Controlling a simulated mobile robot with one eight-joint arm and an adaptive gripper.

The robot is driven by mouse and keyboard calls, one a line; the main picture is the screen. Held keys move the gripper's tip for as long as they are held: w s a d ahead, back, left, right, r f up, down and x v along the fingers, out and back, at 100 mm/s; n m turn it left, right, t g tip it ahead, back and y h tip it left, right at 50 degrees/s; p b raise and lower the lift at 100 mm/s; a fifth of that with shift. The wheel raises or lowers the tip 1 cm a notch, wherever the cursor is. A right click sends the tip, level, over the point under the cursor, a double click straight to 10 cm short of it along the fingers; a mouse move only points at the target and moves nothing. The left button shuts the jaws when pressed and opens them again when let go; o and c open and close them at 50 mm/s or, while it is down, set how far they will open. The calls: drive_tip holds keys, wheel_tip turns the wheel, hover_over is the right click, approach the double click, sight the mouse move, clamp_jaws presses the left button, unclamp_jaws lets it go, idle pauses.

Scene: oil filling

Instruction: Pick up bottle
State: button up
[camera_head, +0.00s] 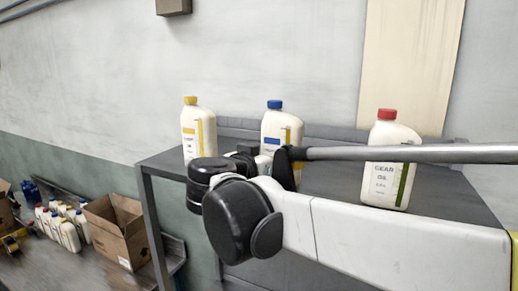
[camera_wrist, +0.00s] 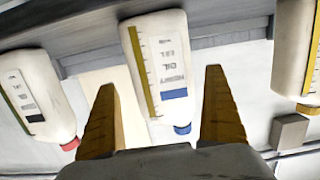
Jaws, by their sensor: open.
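Three white oil bottles stand upright on a dark grey table (camera_head: 330,195). The yellow-capped bottle (camera_head: 192,130) is at left, the blue-capped bottle (camera_head: 283,128) in the middle, and the red-capped bottle (camera_head: 378,185) at right. The wrist view is upside down: the blue-capped bottle (camera_wrist: 160,60) appears between the two fingers of my gripper (camera_wrist: 160,79), which is open and empty. The red-capped bottle (camera_wrist: 38,95) is left there, and the yellow-capped bottle (camera_wrist: 296,50) is right, cut by the edge. In the head view my arm hides the lower blue-capped bottle and most of my gripper.
An open cardboard box (camera_head: 118,230) and several smaller bottles (camera_head: 62,225) sit on a lower surface at left. A wall (camera_head: 270,50) with a light wooden panel (camera_head: 410,60) rises behind the table. A small brown box (camera_head: 173,7) is on the wall.

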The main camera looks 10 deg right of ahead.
sight(282, 152)
drive_tip(key=p+x, duration=0.2)
drive_tip(key=x, duration=0.4)
drive_tip(key=shift+w+d, duration=0.1)
drive_tip(key=shift+w, duration=0.3)
drive_tip(key=shift+s, duration=0.25)
drive_tip(key=c, duration=1.2)
